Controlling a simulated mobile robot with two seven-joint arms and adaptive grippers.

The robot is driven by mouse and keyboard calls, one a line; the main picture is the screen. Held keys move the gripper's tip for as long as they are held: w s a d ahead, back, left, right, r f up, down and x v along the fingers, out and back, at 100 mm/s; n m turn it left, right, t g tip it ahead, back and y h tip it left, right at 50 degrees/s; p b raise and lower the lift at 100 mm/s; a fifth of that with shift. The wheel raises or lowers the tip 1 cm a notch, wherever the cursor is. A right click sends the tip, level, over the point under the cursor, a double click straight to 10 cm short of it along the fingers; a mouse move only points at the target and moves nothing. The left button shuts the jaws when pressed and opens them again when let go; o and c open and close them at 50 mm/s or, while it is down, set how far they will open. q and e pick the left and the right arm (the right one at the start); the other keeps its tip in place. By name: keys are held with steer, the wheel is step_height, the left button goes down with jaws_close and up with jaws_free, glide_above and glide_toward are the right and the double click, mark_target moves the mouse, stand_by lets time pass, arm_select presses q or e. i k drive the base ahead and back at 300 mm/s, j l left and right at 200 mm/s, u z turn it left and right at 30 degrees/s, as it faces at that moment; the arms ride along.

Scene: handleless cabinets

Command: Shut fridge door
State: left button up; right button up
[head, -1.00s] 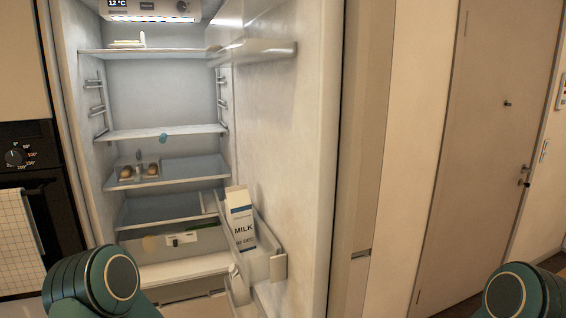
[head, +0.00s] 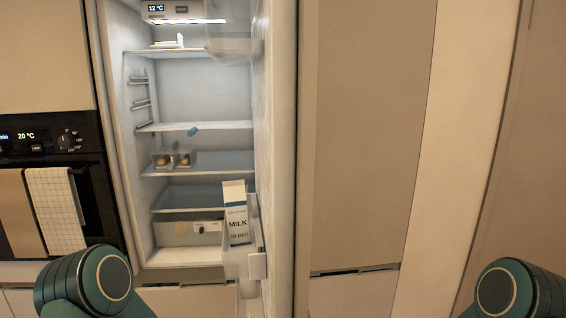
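The fridge (head: 203,95) stands open left of centre, with its lit shelves showing. Its door (head: 282,150) is hinged on the right and stands open, seen nearly edge-on with its inner side facing left. A milk carton (head: 237,222) stands in the door's lower bin (head: 256,266). Only rounded green joints of my two arms show, at the bottom left and bottom right. Both grippers are out of view, so their state and any contact with the door are hidden.
An oven (head: 50,190) with a checked towel (head: 56,208) is left of the fridge. Tall cabinet panels (head: 365,140) stand to the right of the door. Eggs (head: 172,161) and a small blue item (head: 193,131) are on the fridge shelves.

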mark_target(283, 59)
steer(key=l+u, duration=0.3)
steer(key=l, duration=0.2)
steer(key=k+l+u, duration=0.1)
steer(key=l+u, duration=0.15)
steer(key=l, duration=0.2)
steer(key=k+l+u, duration=0.1)
steer(key=l+u, duration=0.2)
steer(key=l, duration=0.2)
steer(key=i+u, duration=0.1)
steer(key=i, duration=0.15)
